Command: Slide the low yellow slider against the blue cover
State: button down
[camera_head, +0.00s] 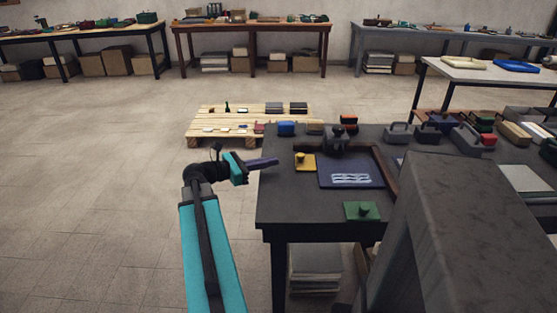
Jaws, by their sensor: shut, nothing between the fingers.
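The low yellow slider (304,166) is a flat yellow plate with a round yellow knob. It lies on the dark table at the upper left edge of a dark navy panel (348,165) with white wavy marks; I cannot tell whether they touch. A small bright blue block (286,128) stands further back, near the table's far left corner. I cannot tell for sure which of these is the blue cover. My gripper (275,161) is shut and empty. Its purple fingers point right, over the table's left edge, left of the yellow slider and apart from it.
A grey knobbed block (334,139) stands behind the panel, and a green knobbed plate (361,211) lies in front. A brown bar (385,174) runs along the panel's right. A large grey slab (440,245) blocks the front right. The table's front left is bare.

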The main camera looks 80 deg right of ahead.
jog(key=v, duration=0.6)
jog(key=shift+w, duration=0.1)
dwell(0.5)
